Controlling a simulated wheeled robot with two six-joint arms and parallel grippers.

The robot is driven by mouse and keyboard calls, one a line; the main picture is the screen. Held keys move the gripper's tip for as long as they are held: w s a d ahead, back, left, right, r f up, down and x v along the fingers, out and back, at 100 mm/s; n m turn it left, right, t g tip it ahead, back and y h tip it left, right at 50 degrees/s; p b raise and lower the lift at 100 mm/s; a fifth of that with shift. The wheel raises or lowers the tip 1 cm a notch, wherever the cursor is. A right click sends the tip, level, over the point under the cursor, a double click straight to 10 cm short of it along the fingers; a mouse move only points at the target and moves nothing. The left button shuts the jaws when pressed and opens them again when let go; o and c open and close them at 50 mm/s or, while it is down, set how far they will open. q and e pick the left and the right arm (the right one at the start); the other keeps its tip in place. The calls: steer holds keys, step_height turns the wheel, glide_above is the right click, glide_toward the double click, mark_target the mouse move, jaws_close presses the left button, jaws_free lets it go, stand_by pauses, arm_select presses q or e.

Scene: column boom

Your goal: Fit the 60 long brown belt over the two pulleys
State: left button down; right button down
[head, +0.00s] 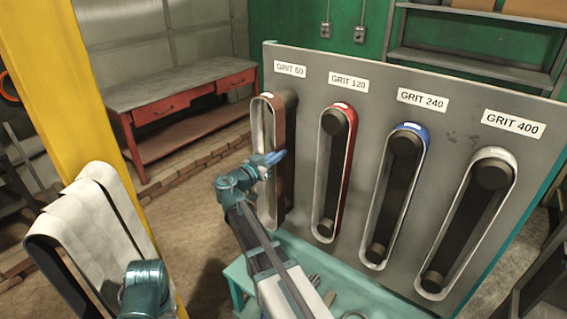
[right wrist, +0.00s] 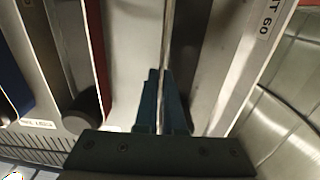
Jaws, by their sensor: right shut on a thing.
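The long brown belt (head: 279,130) is an upright loop at the GRIT 60 place, at the left end of the grey panel. Its top is beside the dark upper peg (head: 291,98); I cannot tell whether it still goes around it. My right gripper (head: 270,158) is at the belt's middle height. In the right wrist view, the gripper (right wrist: 164,75) is shut on a thin, pale belt edge (right wrist: 167,35). I cannot make out the two pulleys for certain.
Red (head: 350,150), blue-topped (head: 411,128) and white-topped (head: 492,152) belts hang to the right on the panel (head: 385,85). A yellow column (head: 95,80) and pale looped sheets (head: 95,225) stand left. A red workbench (head: 180,85) is behind. Floor shows between.

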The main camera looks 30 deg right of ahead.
steer(key=shift+v, duration=1.05)
stand_by(0.4)
